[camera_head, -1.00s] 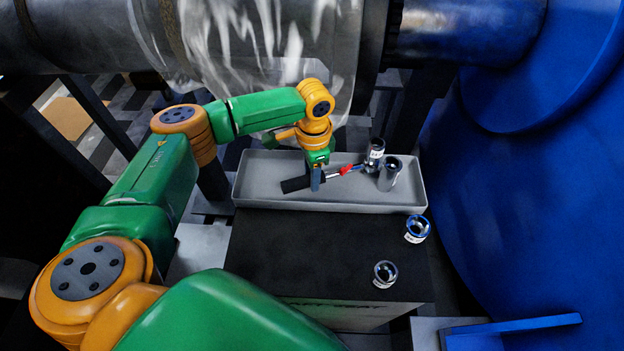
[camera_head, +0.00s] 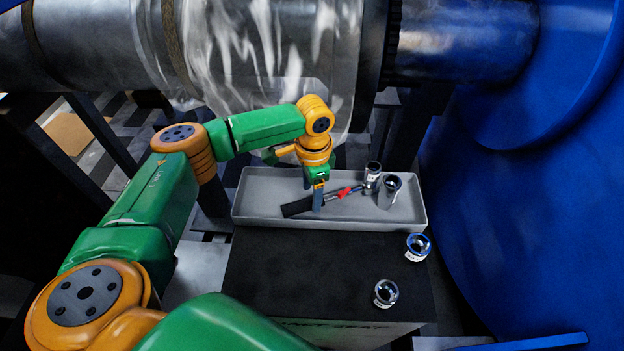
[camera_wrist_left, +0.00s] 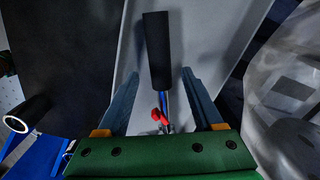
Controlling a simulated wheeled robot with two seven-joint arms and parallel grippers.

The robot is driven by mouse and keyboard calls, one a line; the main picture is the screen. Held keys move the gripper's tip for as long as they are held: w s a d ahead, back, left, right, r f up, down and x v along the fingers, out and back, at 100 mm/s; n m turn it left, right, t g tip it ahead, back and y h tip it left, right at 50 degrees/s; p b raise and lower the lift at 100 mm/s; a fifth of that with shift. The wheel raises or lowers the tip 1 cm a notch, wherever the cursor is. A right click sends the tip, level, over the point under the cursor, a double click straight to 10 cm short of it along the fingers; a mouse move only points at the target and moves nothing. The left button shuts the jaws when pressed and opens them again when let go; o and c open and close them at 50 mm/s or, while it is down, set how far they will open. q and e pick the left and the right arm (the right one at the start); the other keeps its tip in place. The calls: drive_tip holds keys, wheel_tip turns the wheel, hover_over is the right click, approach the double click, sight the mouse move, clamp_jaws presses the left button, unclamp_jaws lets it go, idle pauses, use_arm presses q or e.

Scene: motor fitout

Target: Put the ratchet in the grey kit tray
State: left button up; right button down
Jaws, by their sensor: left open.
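The ratchet (camera_head: 297,207) has a long black handle, with blue and red parts towards its other end. It lies at a slant inside the grey kit tray (camera_head: 330,221), left of two upright sockets. My left gripper (camera_head: 318,209) points down into the tray over the ratchet. In the left wrist view its open fingers (camera_wrist_left: 160,75) stand on either side of the ratchet (camera_wrist_left: 157,50), with a gap on both sides. The wrist body hides the ratchet's far end there. My right gripper is not in view.
A blue-ringed socket (camera_head: 417,247) and a metal socket (camera_head: 385,293) stand on the black top (camera_head: 290,275) in front. A large blue body (camera_head: 530,200) rises at right.

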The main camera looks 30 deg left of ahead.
use_arm(q)
wheel_tip(320, 180, up, 10)
drive_tip(key=shift+f, duration=0.25)
